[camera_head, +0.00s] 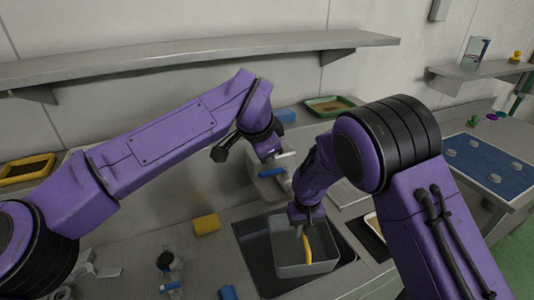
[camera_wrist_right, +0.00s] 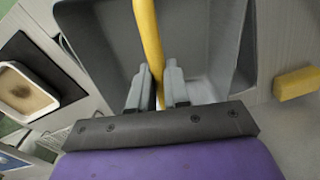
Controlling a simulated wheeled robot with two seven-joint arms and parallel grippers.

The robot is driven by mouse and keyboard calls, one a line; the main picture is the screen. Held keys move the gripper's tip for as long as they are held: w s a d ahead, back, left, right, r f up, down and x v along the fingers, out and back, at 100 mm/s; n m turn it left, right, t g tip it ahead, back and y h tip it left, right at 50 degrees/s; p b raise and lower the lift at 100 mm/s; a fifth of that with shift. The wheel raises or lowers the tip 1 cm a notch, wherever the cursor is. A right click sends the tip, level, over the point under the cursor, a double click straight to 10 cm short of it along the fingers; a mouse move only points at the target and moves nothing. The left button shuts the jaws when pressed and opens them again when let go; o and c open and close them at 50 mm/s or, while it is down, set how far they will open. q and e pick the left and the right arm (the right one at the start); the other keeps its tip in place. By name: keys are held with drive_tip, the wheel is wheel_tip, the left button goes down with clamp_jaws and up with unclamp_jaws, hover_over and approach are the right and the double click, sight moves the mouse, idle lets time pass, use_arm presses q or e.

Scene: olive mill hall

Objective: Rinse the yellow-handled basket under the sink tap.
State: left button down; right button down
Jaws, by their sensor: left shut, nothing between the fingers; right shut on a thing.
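The grey basket (camera_head: 290,268) with its yellow handle (camera_head: 307,248) is in the dark sink (camera_head: 256,262). My right gripper (camera_head: 301,226) is above the basket, shut on the yellow handle. In the right wrist view the handle (camera_wrist_right: 147,35) runs between the two fingers (camera_wrist_right: 154,92), with the basket's grey inside (camera_wrist_right: 110,45) behind it. My left gripper (camera_head: 276,162) is shut and empty behind the sink, close to a small blue part (camera_head: 271,172) that may belong to the tap. The tap itself is mostly hidden by my arms, and I cannot tell whether water runs.
A yellow block (camera_head: 207,224) lies on the counter left of the sink; it also shows in the right wrist view (camera_wrist_right: 296,84). A clear bottle (camera_head: 173,268) and a blue item (camera_head: 228,292) stand nearer. A long shelf (camera_head: 200,56) crosses the wall above my left arm.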

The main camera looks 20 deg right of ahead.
drive_tip(key=s+d, duration=0.4)
drive_tip(key=s, duration=0.2)
drive_tip(key=shift+d, duration=0.35)
drive_tip(key=shift+s+r, duration=0.1)
idle(1.2)
drive_tip(key=shift+s+d+r, duration=0.75)
drive_tip(key=shift+s+r, duration=0.2)
drive_tip(key=shift+s, duration=0.05)
drive_tip(key=shift+s+d+r, duration=0.7)
drive_tip(key=shift+s+r, duration=0.25)
drive_tip(key=shift+s, duration=0.05)
